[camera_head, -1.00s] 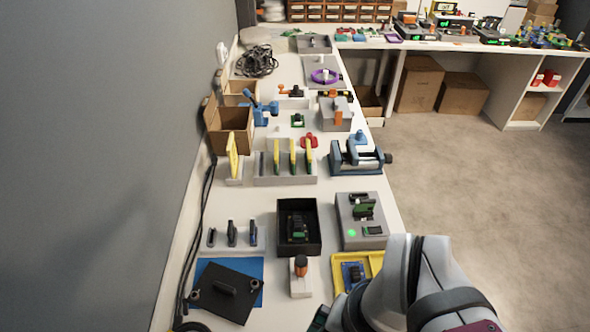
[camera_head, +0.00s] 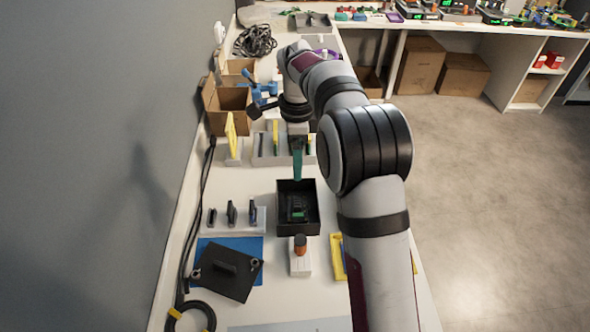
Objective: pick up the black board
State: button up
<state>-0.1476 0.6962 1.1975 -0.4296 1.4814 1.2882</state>
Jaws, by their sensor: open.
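A black open box (camera_head: 283,225) stands in the middle of the bench. A dark board (camera_head: 297,206) with a small green patch lies inside it. My gripper (camera_head: 298,176) points down at the box's far edge, with a teal finger showing; it is open, and nothing shows between its jaws. The second finger is hard to make out. I cannot tell its exact height above the box. A black plate (camera_head: 240,283) with a raised handle lies tilted on a blue mat (camera_head: 253,244) at the front left.
A slotted holder (camera_head: 264,158) is behind. My arm hides much of the right side. Open cartons (camera_head: 228,110) stand further back.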

aim_at(297, 202)
notch_tip(297, 202, down, 15)
jog(key=shift+d+f, duration=0.1)
jog(key=shift+f, duration=0.05)
grip_shut()
dwell(0.4)
